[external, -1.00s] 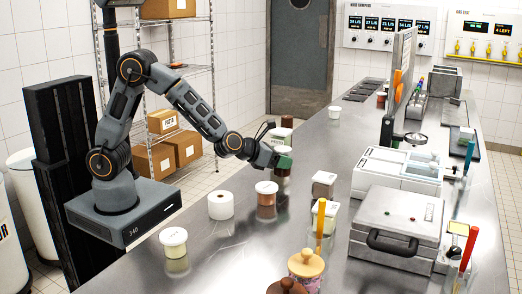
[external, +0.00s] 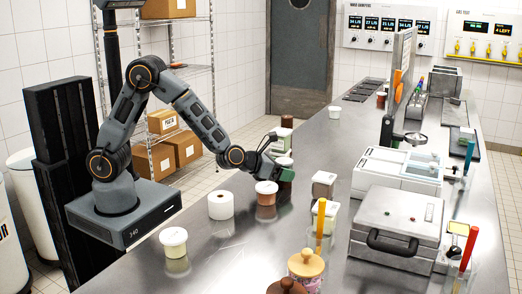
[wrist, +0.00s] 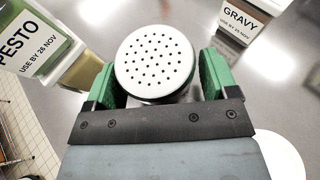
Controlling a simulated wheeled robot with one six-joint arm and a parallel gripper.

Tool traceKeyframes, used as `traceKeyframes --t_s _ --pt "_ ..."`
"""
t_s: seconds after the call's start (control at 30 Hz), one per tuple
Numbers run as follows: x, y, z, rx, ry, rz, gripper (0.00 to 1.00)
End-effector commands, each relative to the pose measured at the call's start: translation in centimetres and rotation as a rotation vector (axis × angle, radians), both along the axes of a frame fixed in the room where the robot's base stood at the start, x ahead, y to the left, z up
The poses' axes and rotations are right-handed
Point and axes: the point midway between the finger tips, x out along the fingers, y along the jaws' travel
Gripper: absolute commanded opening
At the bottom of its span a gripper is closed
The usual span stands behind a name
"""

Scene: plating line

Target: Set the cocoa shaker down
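The cocoa shaker (wrist: 155,62) has a round white lid with many small holes, seen from above in the wrist view. My gripper (wrist: 158,78) has green fingers, one on each side of the shaker and close against it, and it looks shut on it. In the external view my gripper (external: 286,197) is low over the counter's left edge, with the brown body of the shaker (external: 287,174) showing at it. The shaker looks upright. Its base is hidden, so I cannot tell whether it touches the counter.
A jar marked gravy (wrist: 240,22) is at upper right in the wrist view, and a pesto container (wrist: 38,45) at upper left.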

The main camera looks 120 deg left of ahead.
Motion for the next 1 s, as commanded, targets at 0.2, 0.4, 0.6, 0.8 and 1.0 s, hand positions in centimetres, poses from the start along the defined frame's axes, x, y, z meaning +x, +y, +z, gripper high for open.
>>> traceKeyframes --t_s 0.2,0.4,0.6,0.8,1.0 --pt "0.0 0.0 0.0 0.0 0.0 0.0 0.88" --pt "-0.1 -0.1 0.4 0.0 0.0 0.0 0.88" --pt "-2.1 -2.5 1.6 0.0 -0.003 -0.002 0.88" --pt "-4.4 -5.3 3.2 0.002 -0.003 -0.003 0.88" --pt "-6.1 -7.3 4.3 0.0 -0.002 -0.003 0.88"
